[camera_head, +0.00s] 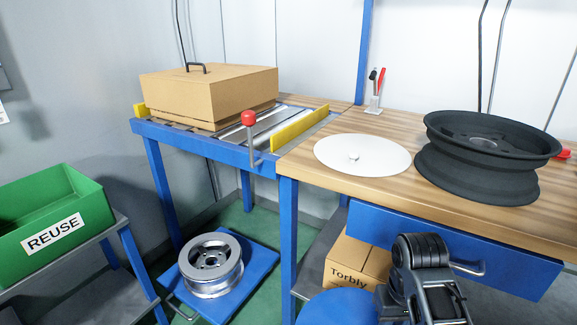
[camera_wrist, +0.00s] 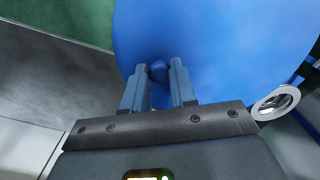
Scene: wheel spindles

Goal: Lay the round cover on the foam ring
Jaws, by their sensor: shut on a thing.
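My gripper (camera_wrist: 159,72) is shut on a small blue knob of a blue round cover (camera_wrist: 215,50), seen from close up in the wrist view. A blue rounded surface, likely the same cover (camera_head: 343,307), shows at the bottom of the head view, left of my arm. My fingertips are not visible in the head view. A white round disc (camera_head: 335,156) with a small pale knob lies flat on the wooden bench. A dark, matt, wheel-shaped piece (camera_head: 480,183) stands to its right. I cannot tell a separate foam ring.
The wooden bench (camera_head: 440,112) adjoins a roller table with yellow rails (camera_head: 300,127) and a handled cardboard box (camera_head: 210,92). A silver wheel (camera_head: 211,265) sits on a low blue platform (camera_head: 262,265). A green REUSE bin (camera_head: 55,215) stands left. A Torbly box (camera_head: 358,262) is under the bench.

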